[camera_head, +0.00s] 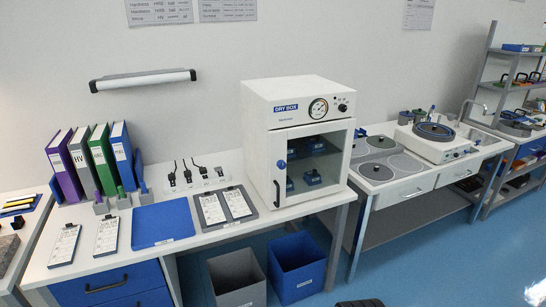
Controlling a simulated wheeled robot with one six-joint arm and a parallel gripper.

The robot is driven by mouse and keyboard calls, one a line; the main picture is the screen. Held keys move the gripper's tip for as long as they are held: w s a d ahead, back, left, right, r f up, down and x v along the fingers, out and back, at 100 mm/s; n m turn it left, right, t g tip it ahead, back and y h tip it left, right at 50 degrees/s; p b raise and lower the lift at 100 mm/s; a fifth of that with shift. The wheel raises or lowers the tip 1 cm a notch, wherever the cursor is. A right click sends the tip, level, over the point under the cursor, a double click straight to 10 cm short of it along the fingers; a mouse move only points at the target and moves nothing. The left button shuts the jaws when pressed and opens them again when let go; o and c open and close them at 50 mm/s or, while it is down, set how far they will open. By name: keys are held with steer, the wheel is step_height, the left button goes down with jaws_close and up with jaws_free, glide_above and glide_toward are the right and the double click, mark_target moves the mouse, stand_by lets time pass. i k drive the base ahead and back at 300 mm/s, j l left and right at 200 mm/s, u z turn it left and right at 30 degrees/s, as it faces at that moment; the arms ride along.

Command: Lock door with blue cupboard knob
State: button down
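The white dry box (262,104) stands on the right part of the left workbench, with a round gauge on its upper front. Its glass-windowed door (317,153) looks closed against the body. The round blue knob (282,164) is on the left side of the door frame. A dark vertical handle (277,193) is below the knob. Several blue items sit on shelves behind the glass. I cannot tell from the knob whether the door is locked. My gripper is not recognisable in this view.
Clipboards (107,235), a blue mat (161,223) and upright binders (122,158) cover the bench left of the box. Grey (237,279) and blue (297,267) bins stand on the floor below it. A polishing machine (433,145) is on the right bench. Blue floor lies open at lower right.

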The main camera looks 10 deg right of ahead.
mark_target(281, 165)
steer(key=i+u, duration=0.2)
steer(key=i, duration=0.25)
steer(key=i+l+u, duration=0.2)
steer(key=i, duration=0.2)
